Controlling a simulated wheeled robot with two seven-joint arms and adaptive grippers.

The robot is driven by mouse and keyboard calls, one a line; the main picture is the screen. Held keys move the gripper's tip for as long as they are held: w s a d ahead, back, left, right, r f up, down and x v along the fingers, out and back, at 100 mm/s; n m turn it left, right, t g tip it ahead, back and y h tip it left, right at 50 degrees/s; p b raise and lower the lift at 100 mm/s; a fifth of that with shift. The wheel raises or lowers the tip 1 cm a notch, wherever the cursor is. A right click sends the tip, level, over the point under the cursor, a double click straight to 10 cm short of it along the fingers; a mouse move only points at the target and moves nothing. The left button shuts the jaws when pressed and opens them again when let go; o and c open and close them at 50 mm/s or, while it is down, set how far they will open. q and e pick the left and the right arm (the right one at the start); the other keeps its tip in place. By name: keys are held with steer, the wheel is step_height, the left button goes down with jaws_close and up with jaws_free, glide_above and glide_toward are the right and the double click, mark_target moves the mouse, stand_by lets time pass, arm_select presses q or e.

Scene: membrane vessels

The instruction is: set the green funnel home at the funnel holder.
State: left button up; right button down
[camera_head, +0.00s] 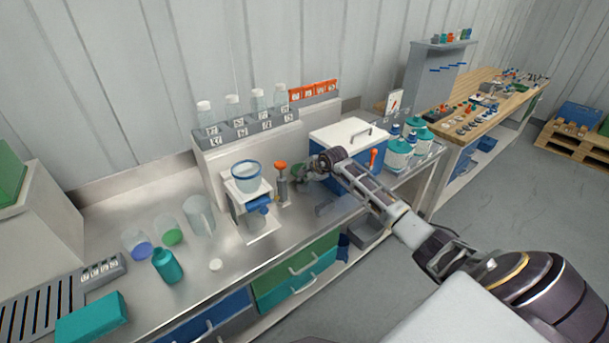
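My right gripper (305,175) is over the bench, in front of the blue-and-white box and just right of a small post with an orange knob (281,166). It is small in this view, and I cannot tell whether its fingers are open or shut. A small greenish patch shows beside the fingers, too unclear to name. A clear vessel with a green bottom (172,236) stands on the bench at left, apart from the gripper; it may be the green funnel. A stand (257,218) carries a clear, blue-rimmed vessel (246,177). I cannot tell which fixture is the funnel holder. My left gripper is out of view.
A clear vessel with a blue-violet bottom (139,250), a clear jug (199,215) and a teal bottle (167,265) stand at left. A rack of bottles (247,127) is behind. The blue-and-white box (343,145) is at right. The front middle bench is mostly clear.

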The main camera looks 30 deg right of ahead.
steer(key=shift+f+b, duration=0.7)
steer(key=shift+f, duration=0.2)
steer(key=shift+f+b, duration=0.35)
steer(key=shift+b, duration=0.1)
stand_by(0.6)
steer(key=c, duration=1.4)
jaws_free()
steer(key=shift+r, duration=0.1)
steer(key=shift+s, duration=0.1)
steer(key=shift+v, duration=5.85)
